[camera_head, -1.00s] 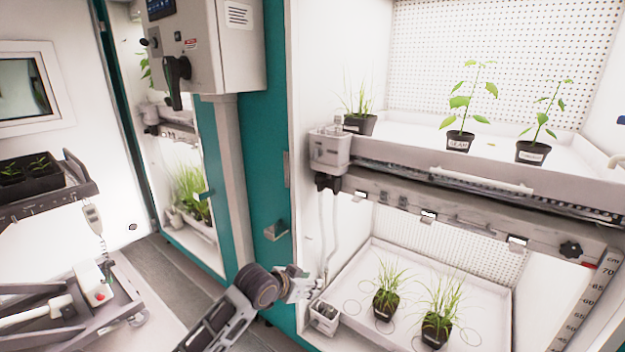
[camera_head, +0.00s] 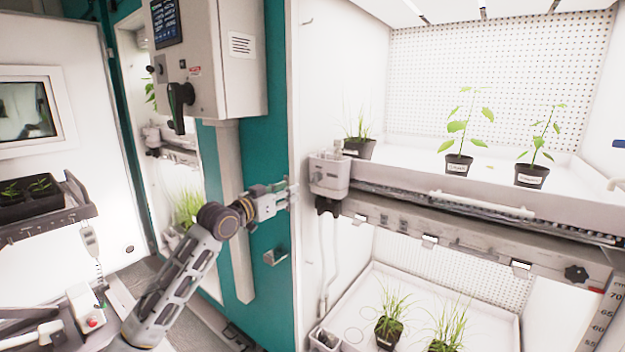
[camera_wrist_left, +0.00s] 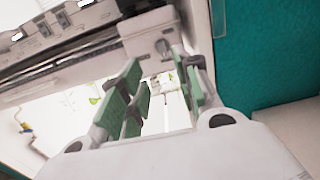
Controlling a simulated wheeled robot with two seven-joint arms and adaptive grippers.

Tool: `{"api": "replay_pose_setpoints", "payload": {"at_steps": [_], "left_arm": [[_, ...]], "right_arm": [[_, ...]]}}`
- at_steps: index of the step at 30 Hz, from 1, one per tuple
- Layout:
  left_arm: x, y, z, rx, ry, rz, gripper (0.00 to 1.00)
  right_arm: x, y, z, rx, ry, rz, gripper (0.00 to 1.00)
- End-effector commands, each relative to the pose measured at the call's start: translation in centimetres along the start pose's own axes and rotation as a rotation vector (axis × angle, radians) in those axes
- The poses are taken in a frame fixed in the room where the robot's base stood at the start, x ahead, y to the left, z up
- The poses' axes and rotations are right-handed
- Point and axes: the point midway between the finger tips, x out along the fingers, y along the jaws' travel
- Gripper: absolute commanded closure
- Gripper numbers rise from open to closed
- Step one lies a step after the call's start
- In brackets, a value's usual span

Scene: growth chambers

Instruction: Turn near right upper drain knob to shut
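The upper drain box (camera_head: 328,172) is a light grey block at the left front corner of the near right chamber's upper tray. A black knob (camera_head: 326,205) hangs under it in the head view. My left gripper (camera_head: 288,192) is just left of the box in the head view, in front of the teal door frame. In the wrist view its green-padded fingers (camera_wrist_left: 160,95) are apart, with nothing between them. My right gripper is out of view.
The upper tray (camera_head: 450,200) holds several potted plants. A lower tray (camera_head: 470,300) with grassy pots sits below, and a pale hose (camera_head: 330,255) runs down the chamber's left wall. A grey control box (camera_head: 225,65) with a black handle hangs left of the chamber.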

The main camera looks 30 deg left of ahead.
Motion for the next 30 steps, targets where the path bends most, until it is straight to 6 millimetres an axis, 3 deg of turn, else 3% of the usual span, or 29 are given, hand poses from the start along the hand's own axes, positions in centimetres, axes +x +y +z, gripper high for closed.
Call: {"api": "replay_pose_setpoints", "payload": {"at_steps": [4,17,30], "left_arm": [[-0.1,-0.4,-0.9,-0.003,0.020,-0.001,0.68],[0.1,-0.4,-0.9,-0.003,0.019,-0.001,0.68],[2.3,-0.4,-1.0,-0.003,0.019,-0.001,0.68]], "right_arm": [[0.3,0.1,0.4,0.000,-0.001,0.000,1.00],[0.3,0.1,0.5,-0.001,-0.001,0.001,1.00],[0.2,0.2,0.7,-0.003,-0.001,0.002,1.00]]}}
